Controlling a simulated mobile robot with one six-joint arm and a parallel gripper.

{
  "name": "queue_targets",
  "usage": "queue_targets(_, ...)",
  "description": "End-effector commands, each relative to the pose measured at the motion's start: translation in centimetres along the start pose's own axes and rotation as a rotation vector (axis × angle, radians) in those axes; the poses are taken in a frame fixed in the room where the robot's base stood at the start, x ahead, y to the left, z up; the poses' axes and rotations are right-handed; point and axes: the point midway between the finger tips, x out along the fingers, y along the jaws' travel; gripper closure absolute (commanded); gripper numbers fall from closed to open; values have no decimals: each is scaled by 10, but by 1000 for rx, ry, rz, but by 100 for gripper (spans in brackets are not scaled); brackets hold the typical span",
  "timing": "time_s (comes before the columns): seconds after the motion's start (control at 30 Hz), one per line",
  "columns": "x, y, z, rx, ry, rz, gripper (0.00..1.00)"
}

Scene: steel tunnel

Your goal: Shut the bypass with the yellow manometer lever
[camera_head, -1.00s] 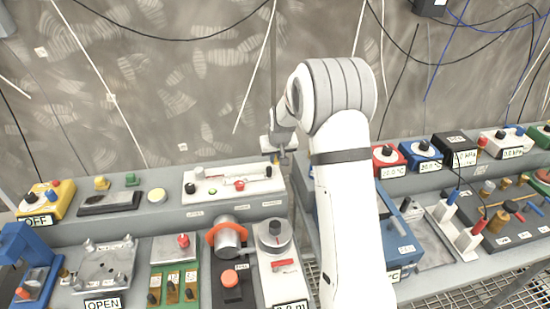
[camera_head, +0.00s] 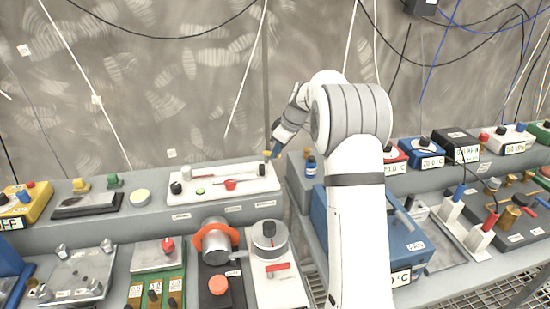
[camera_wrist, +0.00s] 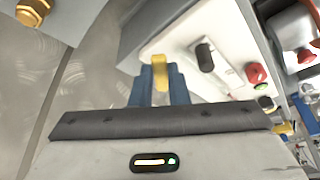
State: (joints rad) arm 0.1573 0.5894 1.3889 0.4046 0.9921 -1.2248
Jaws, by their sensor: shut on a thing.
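The yellow manometer lever (camera_wrist: 161,72) stands between the blue fingers of my gripper (camera_wrist: 160,84) in the wrist view. The fingers are closed on it, hiding its lower part. It belongs to the right end of a long white panel (camera_head: 225,198), which also carries a black knob, a red knob and a green button. In the head view my gripper (camera_head: 272,153) is at the panel's back right corner. A small bit of yellow (camera_head: 266,155) shows at its tip. The panel's white face (camera_wrist: 190,32) is beside the fingers in the wrist view.
In front of the panel are an orange-collared cylinder (camera_head: 217,241) and a white unit with a grey dial (camera_head: 270,236). A blue box (camera_head: 385,235) lies to the right, partly behind my arm. Cables hang on the wall behind.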

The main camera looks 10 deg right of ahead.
Motion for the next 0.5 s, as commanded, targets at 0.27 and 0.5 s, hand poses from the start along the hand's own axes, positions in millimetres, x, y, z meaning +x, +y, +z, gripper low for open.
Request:
queue_targets(0.27,0,12,-2,-242,-1,-101,100)
queue_targets(0.5,0,20,-5,-431,-2,-179,100)
